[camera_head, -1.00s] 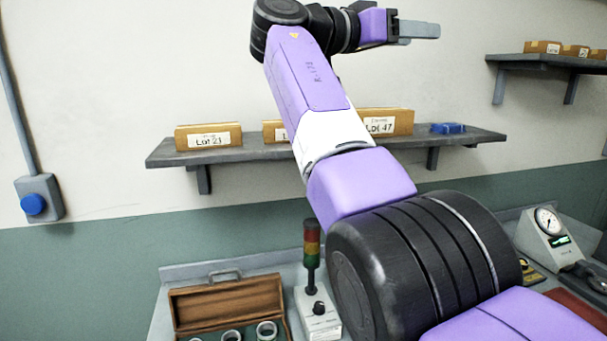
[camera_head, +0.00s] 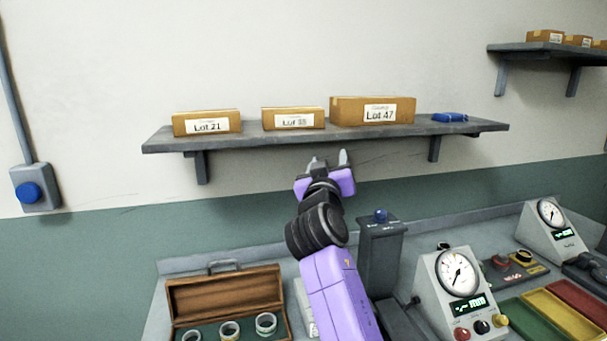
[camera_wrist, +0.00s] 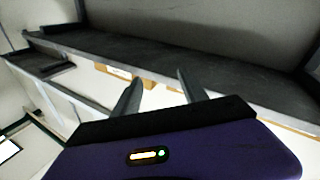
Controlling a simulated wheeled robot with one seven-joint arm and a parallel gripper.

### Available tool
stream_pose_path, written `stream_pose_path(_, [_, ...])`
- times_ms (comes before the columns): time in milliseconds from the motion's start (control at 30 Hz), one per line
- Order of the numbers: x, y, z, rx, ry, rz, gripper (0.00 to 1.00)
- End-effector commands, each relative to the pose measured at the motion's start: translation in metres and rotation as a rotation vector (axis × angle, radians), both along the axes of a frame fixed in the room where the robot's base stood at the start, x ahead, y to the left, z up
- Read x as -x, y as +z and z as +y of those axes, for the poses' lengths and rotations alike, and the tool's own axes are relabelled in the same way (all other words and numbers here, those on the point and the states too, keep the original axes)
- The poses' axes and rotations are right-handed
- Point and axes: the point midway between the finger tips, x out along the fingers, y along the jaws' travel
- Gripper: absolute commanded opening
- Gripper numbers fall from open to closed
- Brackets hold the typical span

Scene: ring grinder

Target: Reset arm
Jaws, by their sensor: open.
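My gripper (camera_head: 328,163) is open with nothing between its fingers. In the head view it stands in front of the wall, just below the front edge of the long shelf, with its fingers pointing up and away. My purple arm reaches up to it from the bottom middle. In the wrist view the two grey fingers (camera_wrist: 157,88) are spread apart, with dark shelf surfaces and pale wall beyond them.
The shelf (camera_head: 250,140) carries boxes marked Lot, including Lot 47 (camera_head: 355,110), and a blue item (camera_head: 450,117). Below are an open wooden case (camera_head: 225,293) with rings, a grey post with a blue knob (camera_head: 381,245), and a dial gauge box (camera_head: 455,285). A wall button (camera_head: 33,193) is left.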

Motion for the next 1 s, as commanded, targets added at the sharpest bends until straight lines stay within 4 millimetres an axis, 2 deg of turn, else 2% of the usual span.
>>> stream_pose_path(33, [0.01,-0.035,0.0,0.003,0.032,0.006,0.51])
stream_pose_path(100, [0.024,-0.068,0.001,0.002,0.081,0.003,0.51])
stream_pose_path(267, [0.066,-0.139,0.0,-0.007,0.173,-0.005,0.51])
stream_pose_path(400, [0.111,-0.194,-0.007,-0.025,0.236,-0.014,0.51])
stream_pose_path(567, [0.169,-0.247,-0.018,-0.054,0.287,-0.024,0.51])
stream_pose_path(700, [0.224,-0.284,-0.032,-0.085,0.318,-0.03,0.51])
stream_pose_path(1000, [0.344,-0.34,-0.066,-0.161,0.335,-0.03,0.51])
